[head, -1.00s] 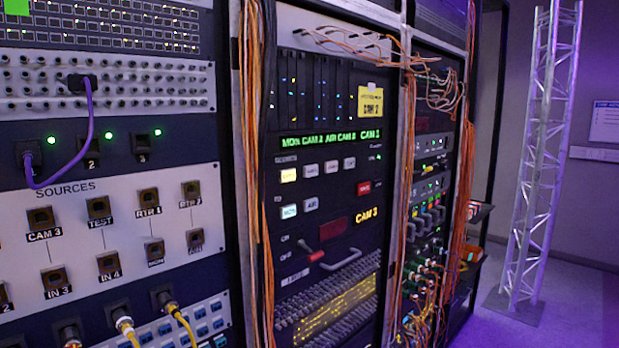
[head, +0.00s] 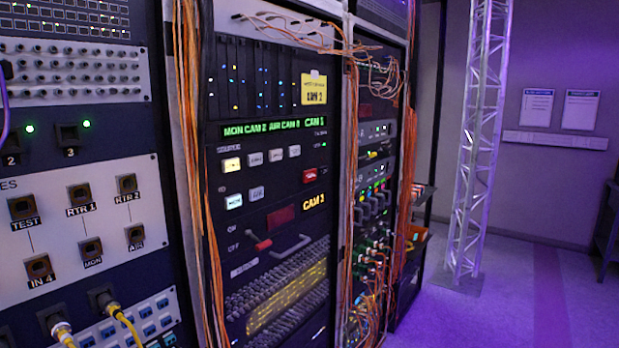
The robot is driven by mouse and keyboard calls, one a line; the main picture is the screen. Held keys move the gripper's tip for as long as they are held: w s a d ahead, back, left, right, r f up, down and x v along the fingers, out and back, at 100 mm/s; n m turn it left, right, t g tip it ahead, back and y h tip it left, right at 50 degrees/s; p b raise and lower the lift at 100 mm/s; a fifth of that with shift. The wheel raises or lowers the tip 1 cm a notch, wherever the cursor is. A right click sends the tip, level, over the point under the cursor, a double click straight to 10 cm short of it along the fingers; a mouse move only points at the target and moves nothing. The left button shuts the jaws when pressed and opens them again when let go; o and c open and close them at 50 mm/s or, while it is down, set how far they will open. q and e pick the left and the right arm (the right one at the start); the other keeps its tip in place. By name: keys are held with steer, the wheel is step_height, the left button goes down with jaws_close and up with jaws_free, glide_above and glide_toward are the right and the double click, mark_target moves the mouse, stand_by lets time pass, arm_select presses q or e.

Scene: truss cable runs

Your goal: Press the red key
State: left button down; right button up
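The red key (head: 310,175) is a small red rectangular button at the right side of the dark switcher panel, below the green lettering of the display (head: 276,126) and above the yellow "CAM 3" label (head: 314,201). A larger, dark red rectangle (head: 280,216) sits lower left of it. Rows of white keys (head: 255,159) are to its left; one upper key (head: 231,164) is lit yellowish. A red-tipped lever (head: 262,244) sits lower, beside ON and OFF labels. Neither of my grippers is in view.
Orange cables (head: 187,150) hang along the rack edges left and right of the panel. A patch panel marked with source labels (head: 75,240) fills the left. A metal truss (head: 480,140) stands on open floor (head: 500,310) at right.

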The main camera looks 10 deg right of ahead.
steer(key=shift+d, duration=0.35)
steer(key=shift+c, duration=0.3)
